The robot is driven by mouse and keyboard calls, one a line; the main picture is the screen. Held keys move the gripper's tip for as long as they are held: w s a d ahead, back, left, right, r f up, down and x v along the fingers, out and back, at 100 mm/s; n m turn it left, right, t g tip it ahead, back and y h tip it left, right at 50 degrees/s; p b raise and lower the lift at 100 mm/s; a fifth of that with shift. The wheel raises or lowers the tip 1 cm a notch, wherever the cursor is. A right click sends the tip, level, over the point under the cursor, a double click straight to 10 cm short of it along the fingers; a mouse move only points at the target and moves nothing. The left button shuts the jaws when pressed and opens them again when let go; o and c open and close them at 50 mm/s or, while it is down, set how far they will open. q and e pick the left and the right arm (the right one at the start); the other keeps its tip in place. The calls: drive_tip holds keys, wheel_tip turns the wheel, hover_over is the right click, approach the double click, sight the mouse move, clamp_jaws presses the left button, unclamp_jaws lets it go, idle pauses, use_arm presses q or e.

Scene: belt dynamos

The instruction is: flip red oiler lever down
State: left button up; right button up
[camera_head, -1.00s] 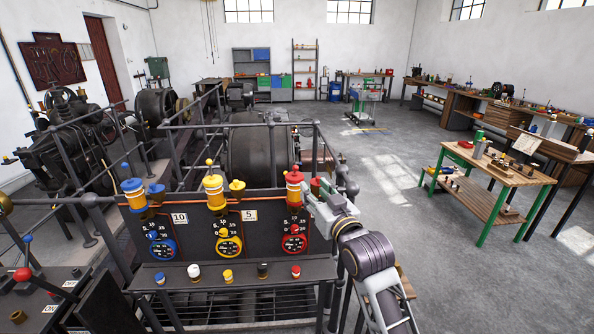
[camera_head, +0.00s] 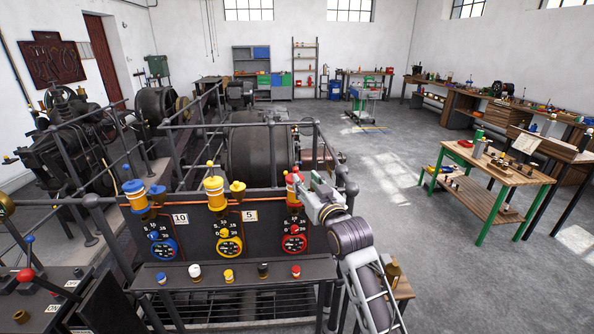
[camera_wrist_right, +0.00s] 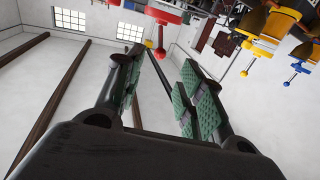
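The red oiler (camera_head: 292,188) stands at the right end of the dark panel in the head view, partly hidden by my right gripper. In the right wrist view the red oiler (camera_wrist_right: 163,14) is cut by the top edge. Its lever with a red knob (camera_wrist_right: 160,53) points away from the body, as the blue and yellow levers do, and appears upright. My right gripper (camera_wrist_right: 163,62) is open. Its two green-padded fingers are apart, with the red knob seen between their tips; contact cannot be told. In the head view the right gripper (camera_head: 312,182) is just right of the oiler. My left gripper is out of view.
The yellow oiler (camera_head: 214,193) and blue oiler (camera_head: 134,194) stand to the left on the same panel. Dark railings (camera_head: 280,124) rise behind. A shelf (camera_head: 235,272) with small coloured knobs runs below the gauges. Open floor lies to the right.

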sight(297, 171)
drive_tip(key=shift+p+x, duration=0.95)
drive_tip(key=shift+x, duration=3.05)
clamp_jaws()
